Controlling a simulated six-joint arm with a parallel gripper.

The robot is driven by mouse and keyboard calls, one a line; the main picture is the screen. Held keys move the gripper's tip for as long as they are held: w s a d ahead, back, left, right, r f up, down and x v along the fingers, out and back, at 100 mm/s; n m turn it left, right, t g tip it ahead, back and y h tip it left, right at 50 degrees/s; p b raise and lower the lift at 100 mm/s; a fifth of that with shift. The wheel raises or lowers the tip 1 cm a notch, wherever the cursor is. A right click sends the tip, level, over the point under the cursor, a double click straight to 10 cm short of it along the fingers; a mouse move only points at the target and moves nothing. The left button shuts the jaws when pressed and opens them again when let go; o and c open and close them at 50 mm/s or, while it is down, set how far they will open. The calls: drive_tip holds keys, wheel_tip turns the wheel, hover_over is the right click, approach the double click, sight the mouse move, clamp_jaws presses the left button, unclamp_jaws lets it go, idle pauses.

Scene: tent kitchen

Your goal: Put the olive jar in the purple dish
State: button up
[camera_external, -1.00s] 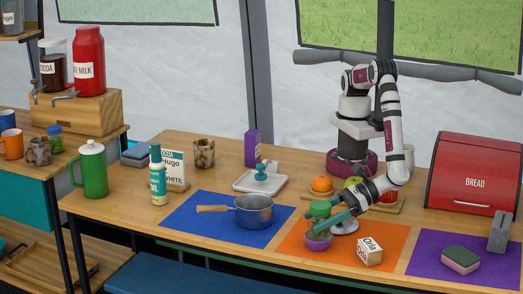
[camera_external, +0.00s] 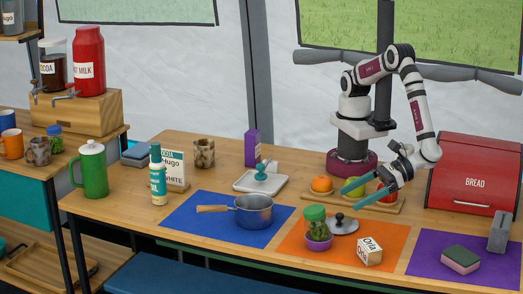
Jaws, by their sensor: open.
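The olive jar (camera_external: 315,222), clear with a green lid and green contents, stands upright in the small purple dish (camera_external: 319,243) on the orange mat. The jar hides the back of the dish. My gripper (camera_external: 362,193) is open and empty. It is above and behind the jar to the right, apart from it, in front of the fruit tray.
A saucepan (camera_external: 253,211) stands on the blue mat to the left. A fruit tray (camera_external: 388,207) is behind. A red bread bin (camera_external: 474,172) stands at right.

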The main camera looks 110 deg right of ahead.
drive_tip(key=w+d+r+m+g+h, duration=0.2)
drive_tip(key=d+r+m+g, duration=0.1)
drive_tip(key=d+m, duration=0.3)
drive_tip(key=w+d+r+m+g+h, duration=0.2)
drive_tip(key=d+r+m, duration=0.1)
drive_tip(key=d, duration=0.6)
drive_tip(key=w+d+r+m+g+h, duration=0.2)
drive_tip(key=w+d+m+g, duration=0.1)
drive_tip(key=d+m, duration=0.3)
drive_tip(key=s+d+r+m+g+y, duration=0.25)
drive_tip(key=s+d+m, duration=0.25)
drive_tip(key=d+m, duration=0.25)
drive_tip(key=s+d+r+m+g+y, duration=0.1)
drive_tip(key=s+d+m+g, duration=0.4)
drive_tip(key=d, duration=0.4)
drive_tip(key=s+m+t+y, duration=0.2)
drive_tip(key=s+m+y, duration=0.4)
drive_tip(key=m, duration=0.6)
drive_tip(key=shift+s, duration=0.55)
drive_tip(key=shift+m, duration=0.25)
